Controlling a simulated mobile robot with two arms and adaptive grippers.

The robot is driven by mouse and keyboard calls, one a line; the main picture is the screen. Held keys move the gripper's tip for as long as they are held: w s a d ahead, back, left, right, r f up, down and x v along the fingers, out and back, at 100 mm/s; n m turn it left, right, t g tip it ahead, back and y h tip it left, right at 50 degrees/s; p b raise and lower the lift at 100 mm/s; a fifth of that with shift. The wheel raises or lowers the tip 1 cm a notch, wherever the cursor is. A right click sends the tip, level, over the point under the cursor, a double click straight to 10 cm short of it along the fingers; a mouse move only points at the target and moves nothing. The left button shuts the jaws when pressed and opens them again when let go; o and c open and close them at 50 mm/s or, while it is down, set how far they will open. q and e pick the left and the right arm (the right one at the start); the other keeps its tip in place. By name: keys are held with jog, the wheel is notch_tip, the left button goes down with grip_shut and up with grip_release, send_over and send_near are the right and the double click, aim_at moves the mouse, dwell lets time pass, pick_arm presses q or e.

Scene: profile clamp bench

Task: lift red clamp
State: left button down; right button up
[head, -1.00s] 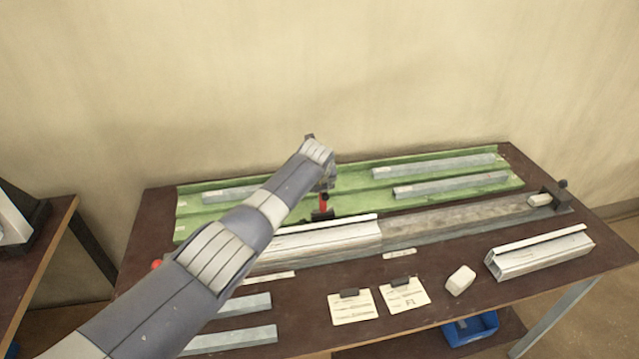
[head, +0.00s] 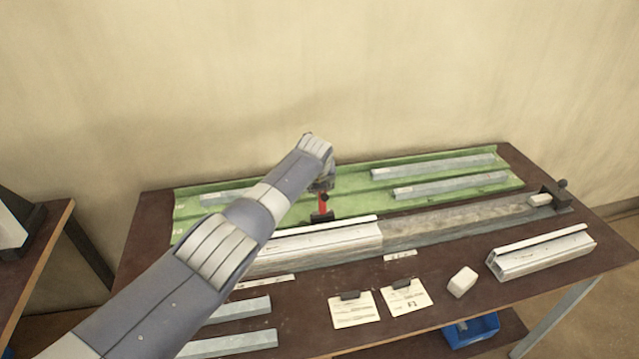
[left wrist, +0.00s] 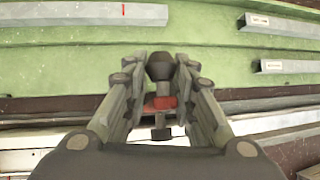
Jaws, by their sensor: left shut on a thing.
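The red clamp (head: 323,205) is behind the long white profile (head: 320,236), below my left gripper (head: 324,183). In the left wrist view the clamp (left wrist: 163,102) shows a dark round knob on top, a red body and a dark lower part. My left gripper (left wrist: 160,72) is shut on the clamp, with a finger on each side of the knob. The clamp stands roughly upright. Whether its foot touches the profile or the bench is hard to tell. My right gripper is in neither view.
A green tray (head: 350,205) with several grey bars lies at the back. A short white profile (head: 540,252), a white block (head: 462,282) and two paper cards (head: 353,308) lie in front. A dark end stop (head: 556,195) stands at the right. A blue bin (head: 470,330) sits below.

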pick_arm(q)
jog(key=shift+w+r, duration=0.35)
jog(key=shift+r, duration=0.2)
jog(key=c, duration=1.3)
grip_release()
jog(key=shift+s+f, duration=0.15)
jog(key=shift+f, duration=0.1)
jog(key=shift+v, duration=1)
jog(key=v, duration=1)
jog(key=shift+d, duration=0.1)
